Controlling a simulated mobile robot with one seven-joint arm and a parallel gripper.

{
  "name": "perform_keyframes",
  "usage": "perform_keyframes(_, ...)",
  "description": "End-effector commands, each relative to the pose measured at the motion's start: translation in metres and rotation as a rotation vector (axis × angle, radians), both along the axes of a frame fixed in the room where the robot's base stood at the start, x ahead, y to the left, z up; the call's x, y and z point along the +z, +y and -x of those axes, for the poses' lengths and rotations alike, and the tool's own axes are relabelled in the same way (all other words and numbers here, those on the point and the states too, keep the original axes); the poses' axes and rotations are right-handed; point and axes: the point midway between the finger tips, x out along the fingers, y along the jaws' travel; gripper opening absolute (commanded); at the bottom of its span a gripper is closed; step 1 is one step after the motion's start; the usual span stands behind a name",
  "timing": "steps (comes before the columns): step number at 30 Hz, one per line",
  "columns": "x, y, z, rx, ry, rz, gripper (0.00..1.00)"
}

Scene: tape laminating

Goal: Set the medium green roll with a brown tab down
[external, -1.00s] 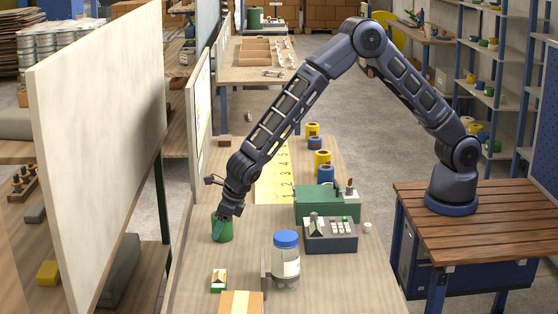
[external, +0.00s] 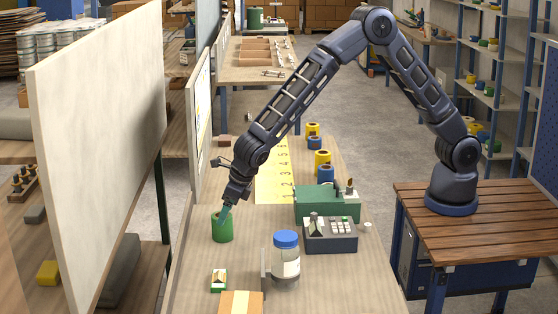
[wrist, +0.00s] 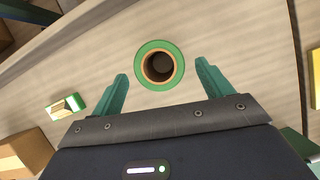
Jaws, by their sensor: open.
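The medium green roll (external: 222,229) stands upright on the left part of the workbench. In the wrist view its green ring with a brown inner core (wrist: 160,65) shows from above, centred beyond the fingertips. No brown tab can be made out. My gripper (external: 226,210) is just above the roll in the external view. In the wrist view my gripper (wrist: 163,70) has its two teal fingers spread wide, with a gap between each finger and the roll. It holds nothing.
A small green and white box (external: 219,280) and a cardboard box (external: 241,303) lie in front. A yellow numbered strip (external: 273,172) lies behind. The bench around the roll is clear.

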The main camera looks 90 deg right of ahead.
Motion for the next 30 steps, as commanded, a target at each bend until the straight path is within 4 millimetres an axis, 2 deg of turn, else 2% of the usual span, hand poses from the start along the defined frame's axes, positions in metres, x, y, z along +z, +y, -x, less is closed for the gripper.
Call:
perform_keyframes(3, 0.022, 0.001, 0.008, -0.001, -0.001, -0.001, 0.79)
perform_keyframes(9, 0.046, 0.004, 0.019, -0.001, 0.000, -0.002, 0.79)
perform_keyframes(19, 0.061, 0.003, 0.025, -0.014, -0.003, -0.004, 0.79)
perform_keyframes(23, 0.082, -0.010, 0.036, -0.107, -0.014, -0.030, 0.79)
perform_keyframes(30, 0.149, -0.053, 0.086, -0.453, -0.056, -0.143, 0.79)
